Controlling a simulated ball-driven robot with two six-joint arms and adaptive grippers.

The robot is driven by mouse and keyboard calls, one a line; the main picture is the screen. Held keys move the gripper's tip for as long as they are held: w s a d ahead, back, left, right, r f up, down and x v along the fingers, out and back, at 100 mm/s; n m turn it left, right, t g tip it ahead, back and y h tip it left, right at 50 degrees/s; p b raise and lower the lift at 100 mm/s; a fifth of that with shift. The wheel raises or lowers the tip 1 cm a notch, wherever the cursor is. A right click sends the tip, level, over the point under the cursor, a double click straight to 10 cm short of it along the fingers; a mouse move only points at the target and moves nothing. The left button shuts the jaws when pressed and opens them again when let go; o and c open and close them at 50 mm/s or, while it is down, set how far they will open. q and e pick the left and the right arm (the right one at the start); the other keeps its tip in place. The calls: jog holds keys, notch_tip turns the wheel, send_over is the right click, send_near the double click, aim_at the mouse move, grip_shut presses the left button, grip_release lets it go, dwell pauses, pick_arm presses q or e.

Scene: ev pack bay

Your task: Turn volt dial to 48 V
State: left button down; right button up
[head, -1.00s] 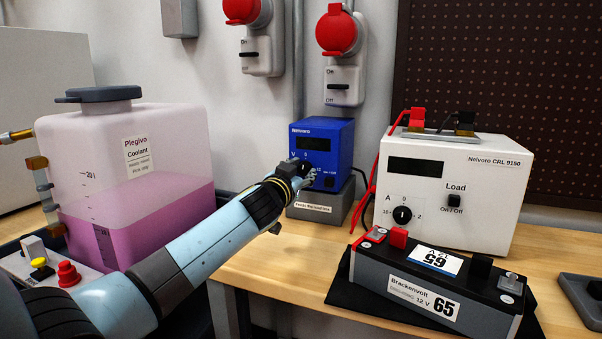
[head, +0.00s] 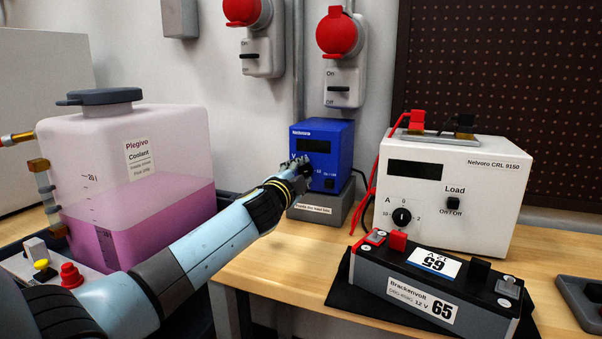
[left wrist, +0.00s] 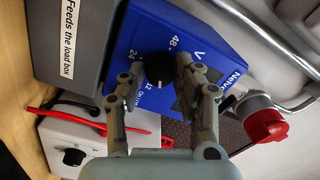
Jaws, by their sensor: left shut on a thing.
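The blue Nelvoro power box (head: 327,140) stands at the back of the bench on a grey block. Its front carries the black volt dial (left wrist: 157,69), with 48, 24 and 12 printed around it under a V. My left gripper (head: 306,168) is at the dial. In the left wrist view, its two fingers (left wrist: 156,80) are on either side of the dial, shut on it. A small white mark shows on the dial, but I cannot tell clearly which number it points to. In the head view the gripper hides the dial. My right gripper is not in view.
A coolant tank (head: 125,140) with pink liquid stands left of my arm. A white load box (head: 470,190) with red leads and a battery (head: 435,285) on a black mat are at the right. Red-capped sockets (head: 342,50) hang on the wall above.

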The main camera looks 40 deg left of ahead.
pick_arm(q)
jog(key=shift+m, duration=1.6)
jog(key=shift+f+m, duration=0.1)
jog(key=shift+m, duration=0.2)
jog(key=c, duration=0.9)
grip_release()
jog(key=shift+s, duration=0.1)
jog(key=v, duration=1.2)
jog(key=shift+c, duration=0.2)
